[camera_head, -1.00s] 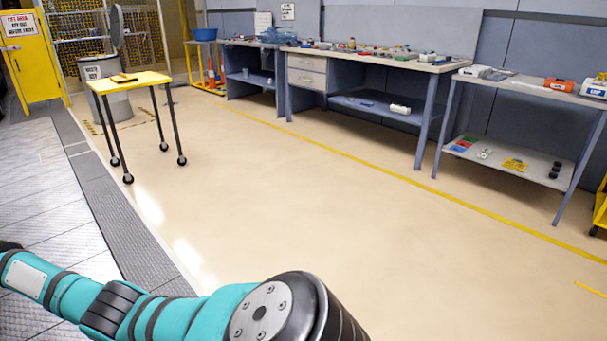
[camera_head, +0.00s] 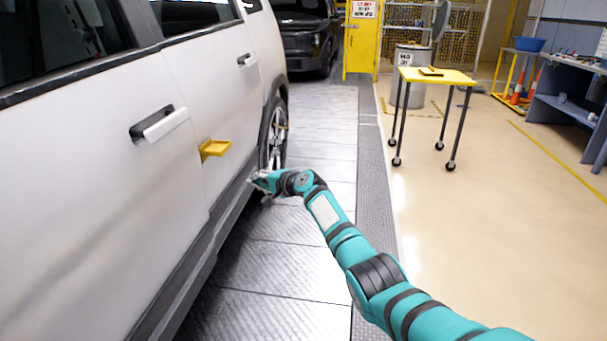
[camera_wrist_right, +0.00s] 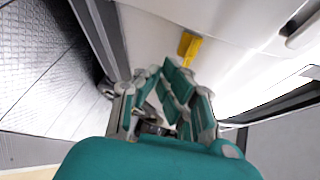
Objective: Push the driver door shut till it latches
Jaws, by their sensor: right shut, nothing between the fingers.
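The white car fills the left of the head view. Its near door (camera_head: 90,190), which I take as the driver door, looks roughly in line with the body; I cannot tell whether it is latched. Its pale handle (camera_head: 165,122) sits by the door's far edge. A yellow block (camera_head: 213,148) sticks out near the seam; it also shows in the right wrist view (camera_wrist_right: 189,45). My right gripper (camera_head: 256,180) is shut and empty, low beside the car near the wheel; its fingers (camera_wrist_right: 163,82) show below the yellow block in the wrist view. Contact cannot be told. My left gripper is out of view.
The wheel (camera_head: 276,138) stands just beyond my right gripper. A yellow-topped wheeled table (camera_head: 450,76) and a grey bin (camera_head: 410,62) stand to the right. A dark vehicle (camera_head: 303,38) is behind. The metal floor (camera_head: 285,262) alongside the car is clear.

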